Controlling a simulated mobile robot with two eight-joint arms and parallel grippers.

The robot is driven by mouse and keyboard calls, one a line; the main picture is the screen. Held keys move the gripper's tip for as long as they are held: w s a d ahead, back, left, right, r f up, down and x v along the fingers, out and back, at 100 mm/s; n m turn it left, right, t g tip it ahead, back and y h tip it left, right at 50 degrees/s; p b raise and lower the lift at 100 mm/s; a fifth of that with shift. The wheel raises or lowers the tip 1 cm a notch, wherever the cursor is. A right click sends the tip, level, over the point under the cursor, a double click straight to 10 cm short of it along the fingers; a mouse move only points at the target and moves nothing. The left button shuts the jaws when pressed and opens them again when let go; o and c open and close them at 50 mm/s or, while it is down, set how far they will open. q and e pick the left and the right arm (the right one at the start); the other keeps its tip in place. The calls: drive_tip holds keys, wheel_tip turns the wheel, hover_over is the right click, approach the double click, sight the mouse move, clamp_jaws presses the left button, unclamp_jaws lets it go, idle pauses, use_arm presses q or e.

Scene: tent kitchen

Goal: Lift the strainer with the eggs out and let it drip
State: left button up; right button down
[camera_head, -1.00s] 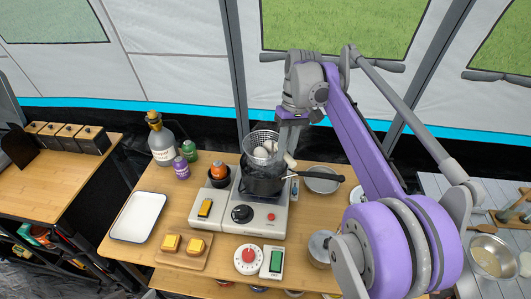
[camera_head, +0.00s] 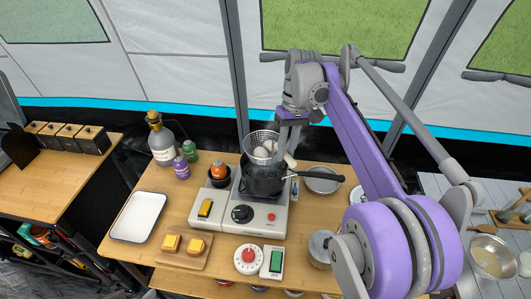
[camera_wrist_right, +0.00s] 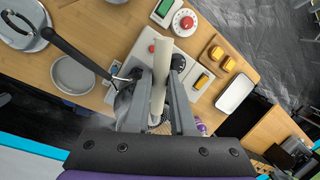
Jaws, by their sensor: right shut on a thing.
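The wire-mesh strainer (camera_head: 263,137) with white eggs (camera_head: 260,152) in it is at the black pot (camera_head: 262,182) on the stove. Its bowl shows mostly above the pot's rim. I cannot tell whether its bottom is clear of the pot. My right gripper (camera_head: 289,147) reaches down from above, just right of the strainer, and is shut on its pale handle (camera_head: 291,161). In the right wrist view the handle (camera_wrist_right: 161,75) lies between the fingers, which hide most of the strainer and pot. My left gripper is in neither view.
The pot's long black handle (camera_head: 318,177) points right over a grey bowl (camera_head: 321,186). A small dark bowl (camera_head: 219,177) with an orange-topped thing stands left of the pot. The white tray (camera_head: 138,217) at left is empty. A bread board (camera_head: 183,255), timer (camera_head: 248,259) and bottles (camera_head: 163,143) stand around.

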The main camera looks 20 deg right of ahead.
idle(0.3)
drive_tip(key=shift+a+v, duration=0.2)
drive_tip(key=shift+v, duration=0.85)
drive_tip(key=shift+a+v, duration=0.2)
drive_tip(key=shift+v, duration=0.85)
drive_tip(key=shift+s+r, duration=0.35)
drive_tip(key=shift+r, duration=0.15)
drive_tip(key=shift+f, duration=0.1)
